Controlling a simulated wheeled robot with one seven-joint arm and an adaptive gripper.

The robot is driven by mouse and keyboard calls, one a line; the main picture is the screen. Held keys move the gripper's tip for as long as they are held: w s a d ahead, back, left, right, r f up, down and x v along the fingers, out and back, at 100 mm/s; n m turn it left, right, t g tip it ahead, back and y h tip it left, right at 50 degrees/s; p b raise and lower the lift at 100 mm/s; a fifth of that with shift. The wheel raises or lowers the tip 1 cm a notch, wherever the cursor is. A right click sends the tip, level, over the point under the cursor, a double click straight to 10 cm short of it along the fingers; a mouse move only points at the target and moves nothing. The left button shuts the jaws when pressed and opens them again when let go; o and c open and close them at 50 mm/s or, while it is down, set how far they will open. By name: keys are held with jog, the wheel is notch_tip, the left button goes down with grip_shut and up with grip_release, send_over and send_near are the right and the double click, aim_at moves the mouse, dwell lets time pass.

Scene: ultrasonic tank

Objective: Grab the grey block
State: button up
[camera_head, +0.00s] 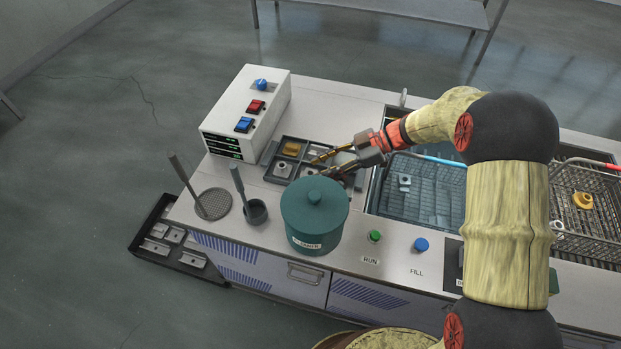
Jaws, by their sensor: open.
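Small grey blocks sit in a dark divided tray (267,153) on the counter. One grey block (283,170) is in the front left compartment, and another grey piece (308,171) is to its right, close to my gripper. I cannot tell which one is the task's grey block. My gripper (322,167) is open, with its fingers pointing left over the right side of the tray. It appears empty and apart from the blocks. The gripper hides part of the tray's right side.
A gold block (291,148) sits in the tray's back compartment. A teal lidded pot (315,214) stands just in front of the tray. A white control box (247,112) is behind left. A water-filled tank (420,190) and wire basket (590,222) lie right.

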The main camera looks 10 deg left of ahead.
aim_at(310, 175)
jog(key=shift+b+x, duration=0.3)
jog(key=shift+x, duration=0.85)
jog(key=shift+d+f, duration=0.1)
jog(key=shift+f, duration=0.05)
jog(key=shift+s+f, duration=0.1)
jog(key=c, duration=1)
